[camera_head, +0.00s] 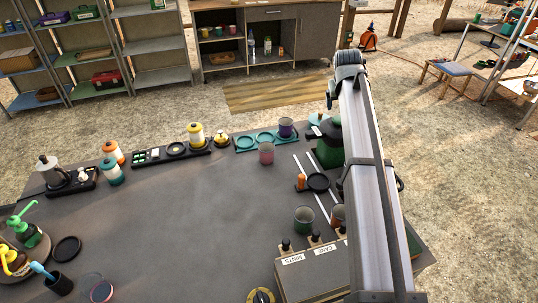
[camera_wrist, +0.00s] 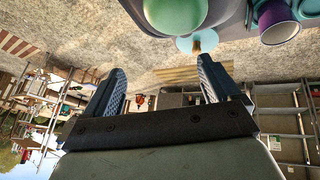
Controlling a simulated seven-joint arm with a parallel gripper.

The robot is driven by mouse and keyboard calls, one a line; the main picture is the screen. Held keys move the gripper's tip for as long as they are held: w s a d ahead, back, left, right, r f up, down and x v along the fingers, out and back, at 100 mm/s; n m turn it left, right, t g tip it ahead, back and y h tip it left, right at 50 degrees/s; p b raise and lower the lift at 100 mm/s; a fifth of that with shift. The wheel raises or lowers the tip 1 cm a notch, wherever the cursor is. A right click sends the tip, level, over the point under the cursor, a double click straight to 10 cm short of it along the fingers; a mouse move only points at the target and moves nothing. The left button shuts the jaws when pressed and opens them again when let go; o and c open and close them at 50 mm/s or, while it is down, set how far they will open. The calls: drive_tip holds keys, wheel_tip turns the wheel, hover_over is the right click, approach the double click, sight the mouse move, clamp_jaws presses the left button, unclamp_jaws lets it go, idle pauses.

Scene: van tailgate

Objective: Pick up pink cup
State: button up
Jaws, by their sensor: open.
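The pink cup (camera_head: 266,153) stands upright on the grey table (camera_head: 190,215) in the head view, just in front of a teal tray (camera_head: 262,140). I cannot make the pink cup out for certain in the wrist view. My gripper (camera_wrist: 160,75) is open in the wrist view, with nothing between its fingers. The head view does not show its fingers clearly. My arm stretches over the right side of the table, to the right of the pink cup and apart from it.
A purple cup (camera_head: 286,128) is at the tray's right end, close behind the pink cup. A green rounded vessel (camera_head: 329,150) stands beside my arm. A box with labels (camera_head: 312,272) and a green cup (camera_head: 303,220) are in front. The table's middle is clear.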

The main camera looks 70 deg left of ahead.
sight(266, 154)
drive_tip(key=s+f+n+g+h, duration=0.3)
drive_tip(key=s+n+g, duration=0.15)
drive_tip(key=s, duration=2.15)
drive_tip(key=shift+n+t, duration=0.25)
drive_tip(key=f, duration=0.7)
drive_tip(key=shift+s+f, duration=0.3)
drive_tip(key=shift+f, duration=0.1)
drive_tip(key=shift+w+a+f, duration=0.1)
drive_tip(key=shift+a+f, duration=0.1)
drive_tip(key=shift+f, duration=0.85)
drive_tip(key=shift+s+a+f, duration=0.1)
drive_tip(key=shift+a+f, duration=0.05)
drive_tip(key=shift+f, duration=0.85)
drive_tip(key=shift+w+a+f, duration=0.1)
drive_tip(key=shift+a+f, duration=0.1)
drive_tip(key=shift+f, duration=0.85)
drive_tip(key=c, duration=1.1)
drive_tip(key=shift+c, duration=0.2)
